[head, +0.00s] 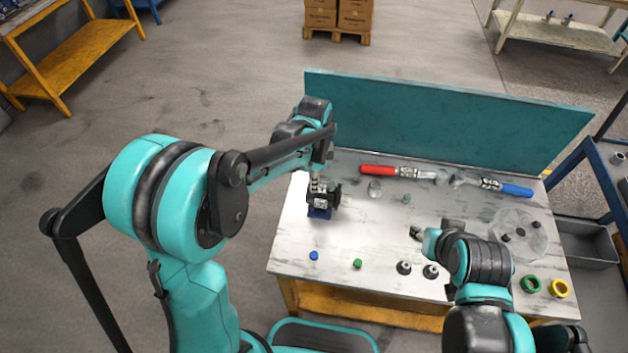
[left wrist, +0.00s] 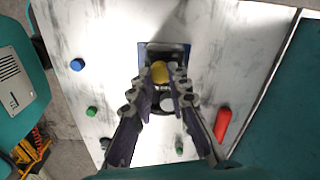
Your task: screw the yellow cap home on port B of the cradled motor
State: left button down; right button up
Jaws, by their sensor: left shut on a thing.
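The dark motor (head: 335,197) sits in a blue cradle (head: 319,213) at the left of the table, and the cradle's blue edge also shows in the left wrist view (left wrist: 142,55). My left gripper (head: 317,177) reaches down over the motor. In the left wrist view the yellow cap (left wrist: 160,71) lies between the fingertips of my left gripper (left wrist: 161,76), which is shut on it, over the motor. The cap is hidden in the head view, and port B and its threads cannot be made out. My right gripper (head: 418,234) is small and dark over the table's middle; its jaws are unclear.
A blue cap (head: 314,255), a green cap (head: 357,263) and two dark fittings (head: 404,267) stand along the front. A red-handled wrench (head: 378,170) and a blue-handled wrench (head: 516,190) lie at the back before a teal panel (head: 440,120). A clear round dish (head: 525,228) is at right.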

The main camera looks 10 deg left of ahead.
pick_arm(q)
jog(key=shift+m, duration=0.3)
jog(key=m, duration=0.4)
jog(key=c, duration=1.6)
grip_release()
jog(key=shift+c, duration=0.2)
jog(key=n, duration=0.4)
jog(key=shift+n, duration=0.4)
jog(key=n, duration=0.5)
